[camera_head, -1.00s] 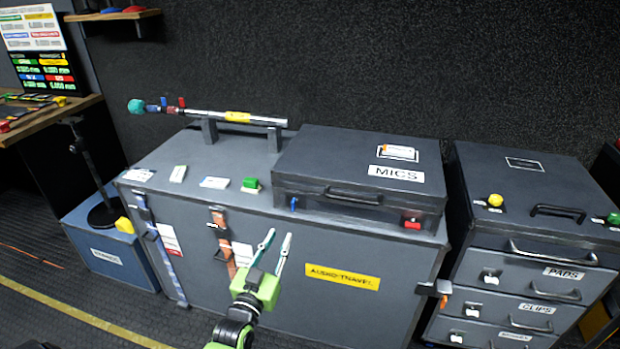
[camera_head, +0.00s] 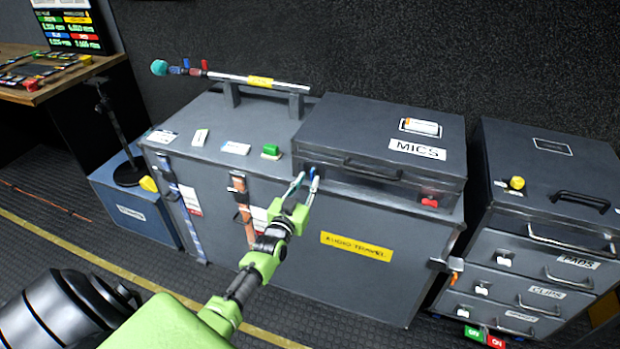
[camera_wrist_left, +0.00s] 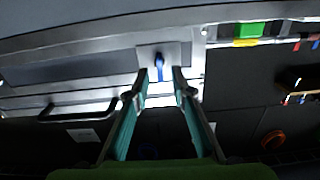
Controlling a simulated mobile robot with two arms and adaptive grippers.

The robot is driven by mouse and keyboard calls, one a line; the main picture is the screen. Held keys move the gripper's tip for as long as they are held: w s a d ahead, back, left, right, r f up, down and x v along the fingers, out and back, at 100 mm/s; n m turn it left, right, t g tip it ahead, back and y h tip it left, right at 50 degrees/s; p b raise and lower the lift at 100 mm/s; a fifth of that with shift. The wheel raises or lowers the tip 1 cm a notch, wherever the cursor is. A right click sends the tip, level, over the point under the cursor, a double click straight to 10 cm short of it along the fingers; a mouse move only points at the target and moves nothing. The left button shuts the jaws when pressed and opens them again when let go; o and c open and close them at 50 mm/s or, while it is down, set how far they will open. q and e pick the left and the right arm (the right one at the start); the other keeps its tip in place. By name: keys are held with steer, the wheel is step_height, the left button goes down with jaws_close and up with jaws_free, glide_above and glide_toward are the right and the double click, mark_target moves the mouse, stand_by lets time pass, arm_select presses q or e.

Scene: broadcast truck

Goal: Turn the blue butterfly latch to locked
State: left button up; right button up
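The blue butterfly latch (camera_wrist_left: 159,64) is on a light plate on the front of the dark MICS case (camera_head: 384,139). In the head view it is mostly hidden by my fingertips, at the left end of the case front. My left gripper (camera_head: 305,181) reaches up to it, with its two teal fingers apart. In the left wrist view the gripper (camera_wrist_left: 159,77) is open, one fingertip on each side of the blue tab. I cannot tell whether either finger touches it. A red latch (camera_head: 430,202) is at the right end of the case front. My right gripper is not in view.
The MICS case lies on a large grey trunk (camera_head: 300,235) with a yellow label. A microphone pole (camera_head: 235,77) rests on stands behind. A green block (camera_head: 271,151) sits left of the case. A drawer unit (camera_head: 545,220) stands at right.

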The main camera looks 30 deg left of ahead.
mark_target(313, 174)
arm_select(q)
steer(key=shift+x, duration=1.35)
steer(key=c, duration=0.6)
jaws_close()
